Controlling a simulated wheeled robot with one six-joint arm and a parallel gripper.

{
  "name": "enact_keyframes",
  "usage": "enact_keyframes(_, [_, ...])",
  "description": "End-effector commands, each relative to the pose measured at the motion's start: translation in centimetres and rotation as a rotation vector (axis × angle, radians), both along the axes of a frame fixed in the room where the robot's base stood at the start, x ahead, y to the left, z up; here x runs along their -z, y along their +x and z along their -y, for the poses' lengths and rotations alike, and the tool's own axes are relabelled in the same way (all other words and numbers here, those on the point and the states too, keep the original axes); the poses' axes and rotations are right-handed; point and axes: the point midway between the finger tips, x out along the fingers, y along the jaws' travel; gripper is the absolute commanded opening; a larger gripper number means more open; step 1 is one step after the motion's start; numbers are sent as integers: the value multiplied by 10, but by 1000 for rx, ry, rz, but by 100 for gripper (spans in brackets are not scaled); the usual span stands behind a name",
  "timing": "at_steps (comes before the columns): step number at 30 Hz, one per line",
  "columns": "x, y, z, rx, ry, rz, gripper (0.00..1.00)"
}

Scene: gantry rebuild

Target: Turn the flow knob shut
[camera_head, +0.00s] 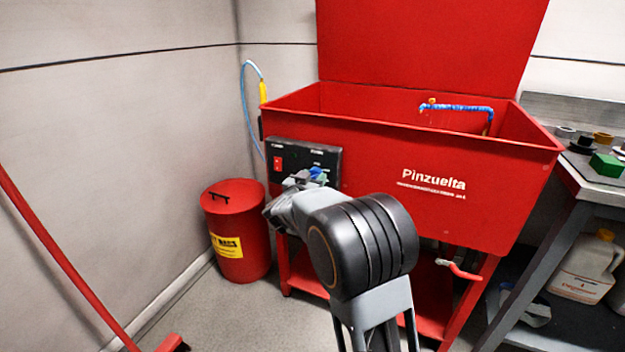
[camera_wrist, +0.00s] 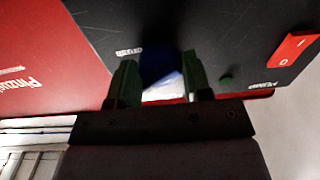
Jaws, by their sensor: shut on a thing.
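The flow knob is a blue knob (camera_head: 316,172) on the black control panel (camera_head: 298,153) at the front left of the red parts washer. In the wrist view the blue knob (camera_wrist: 162,68) sits between the two green fingers of my gripper (camera_wrist: 158,82), close to the black panel (camera_wrist: 215,30). My gripper (camera_head: 312,180) is shut on the knob. The fingers and wrist hide part of the knob in the head view. I cannot read the knob's angle or its small label clearly.
A red waste bin (camera_head: 236,255) stands left of the washer (camera_head: 400,160). A workbench (camera_head: 590,185) stands at the right. A red pole (camera_head: 60,255) crosses the left side.

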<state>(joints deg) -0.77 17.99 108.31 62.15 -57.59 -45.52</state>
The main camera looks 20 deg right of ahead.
Motion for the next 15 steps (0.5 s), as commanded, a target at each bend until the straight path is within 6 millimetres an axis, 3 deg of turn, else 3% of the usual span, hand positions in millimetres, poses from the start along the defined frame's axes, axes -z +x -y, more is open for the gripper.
enact_keyframes(15, [-9, 0, 2, -3, -185, -208, 22])
